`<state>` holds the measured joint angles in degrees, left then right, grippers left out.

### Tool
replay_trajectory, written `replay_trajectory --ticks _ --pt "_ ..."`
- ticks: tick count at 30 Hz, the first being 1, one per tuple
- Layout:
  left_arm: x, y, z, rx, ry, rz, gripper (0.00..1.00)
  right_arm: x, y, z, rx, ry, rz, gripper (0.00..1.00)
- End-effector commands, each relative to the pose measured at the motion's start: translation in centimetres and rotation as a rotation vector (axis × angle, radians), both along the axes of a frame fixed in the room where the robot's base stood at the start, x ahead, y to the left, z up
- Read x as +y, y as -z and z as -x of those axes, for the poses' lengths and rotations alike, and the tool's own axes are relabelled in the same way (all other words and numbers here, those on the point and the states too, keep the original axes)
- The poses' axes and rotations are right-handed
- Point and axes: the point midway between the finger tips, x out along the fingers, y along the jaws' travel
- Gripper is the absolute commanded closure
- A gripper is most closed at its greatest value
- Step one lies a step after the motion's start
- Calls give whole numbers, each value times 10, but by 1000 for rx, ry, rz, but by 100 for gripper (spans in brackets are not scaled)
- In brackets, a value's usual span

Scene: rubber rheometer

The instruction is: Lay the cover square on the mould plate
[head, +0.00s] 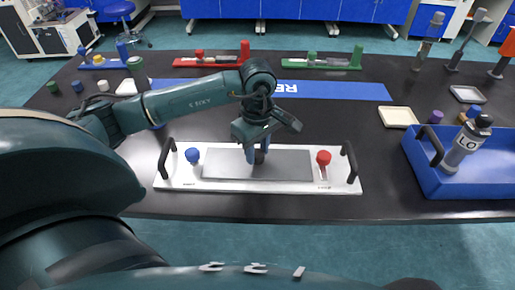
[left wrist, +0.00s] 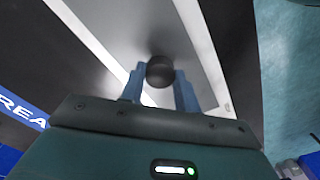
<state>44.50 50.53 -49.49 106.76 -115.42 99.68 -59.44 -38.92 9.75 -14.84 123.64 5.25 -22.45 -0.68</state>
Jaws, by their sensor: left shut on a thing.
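The cover, a flat grey rectangular plate (head: 290,170) with a round black knob (left wrist: 160,72), is over the middle of the white mould plate (head: 185,183). Its long edges look roughly parallel to those of the white plate. I cannot tell whether it rests flat or sits slightly above. My left gripper (head: 257,157) points down at the cover's middle, its blue fingers shut on the black knob. In the left wrist view the fingers stand on both sides of the knob, and the grey surface (left wrist: 190,62) spreads around it. My right gripper is not in view.
The white plate has black handles (head: 352,163) at both ends, a blue knob (head: 192,155) and a red knob (head: 323,157). A blue tray (head: 428,183) with a grey bottle stands at the right. Red (head: 210,60) and green (head: 320,62) fixtures stand at the back.

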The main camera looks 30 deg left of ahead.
Motion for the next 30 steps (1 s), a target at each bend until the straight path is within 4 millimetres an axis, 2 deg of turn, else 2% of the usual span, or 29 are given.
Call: replay_trajectory --ticks 11,12,18,20,26,30 --pt "0 7 -1 -3 1 1 97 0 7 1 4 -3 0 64" --pt "0 5 0 -2 1 0 66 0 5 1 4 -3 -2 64" --pt "0 5 0 -2 0 1 50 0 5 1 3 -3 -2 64" --pt "0 5 0 -2 0 1 47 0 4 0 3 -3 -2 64" --pt "0 4 0 -2 0 1 47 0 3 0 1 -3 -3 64" --pt "0 -3 -1 -4 1 1 47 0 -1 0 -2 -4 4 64"
